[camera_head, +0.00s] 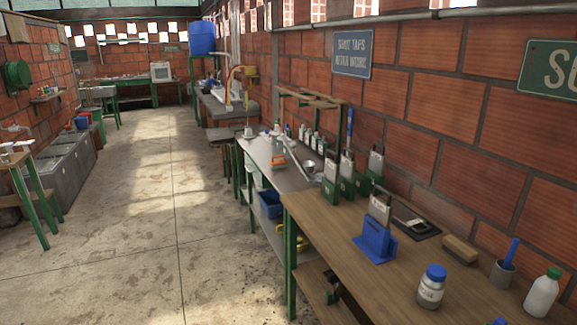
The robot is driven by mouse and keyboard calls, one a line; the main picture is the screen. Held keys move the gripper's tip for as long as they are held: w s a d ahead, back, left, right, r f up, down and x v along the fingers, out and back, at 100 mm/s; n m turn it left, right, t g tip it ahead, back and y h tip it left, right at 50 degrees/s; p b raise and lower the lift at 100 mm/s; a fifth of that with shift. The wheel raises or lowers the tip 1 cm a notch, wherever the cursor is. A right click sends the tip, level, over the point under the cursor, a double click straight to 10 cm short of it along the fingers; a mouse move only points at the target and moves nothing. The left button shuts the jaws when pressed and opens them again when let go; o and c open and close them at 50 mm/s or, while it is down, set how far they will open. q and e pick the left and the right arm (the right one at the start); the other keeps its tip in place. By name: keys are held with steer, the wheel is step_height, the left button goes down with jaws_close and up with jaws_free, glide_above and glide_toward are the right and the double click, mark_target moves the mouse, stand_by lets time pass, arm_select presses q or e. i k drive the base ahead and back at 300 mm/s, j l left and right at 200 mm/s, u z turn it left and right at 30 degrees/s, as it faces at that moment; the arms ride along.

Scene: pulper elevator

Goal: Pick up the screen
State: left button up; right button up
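No object is clearly recognisable as the screen. A small grey plate with an opening near its top (379,206) stands upright in a blue holder (375,242) on the wooden bench (330,222). Similar grey plates stand in green holders behind it, one of them (347,164) near the bench's far end. A flat dark tray (425,229) with a small pale item on it lies by the wall; I cannot tell what that item is. Neither of my grippers is in view.
A blue-lidded jar (431,287), a brush (460,249), a grey cup with a blue handle (503,272) and a green-capped bottle (542,293) stand on the bench's near part. A metal table (262,153) with bottles adjoins it. The concrete floor (150,240) at left is clear.

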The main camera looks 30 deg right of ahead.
mark_target(347, 165)
steer(key=i+z, duration=0.2)
steer(key=i, duration=0.45)
steer(key=i+j+z, duration=0.1)
steer(key=i+z, duration=0.15)
steer(key=i, duration=0.35)
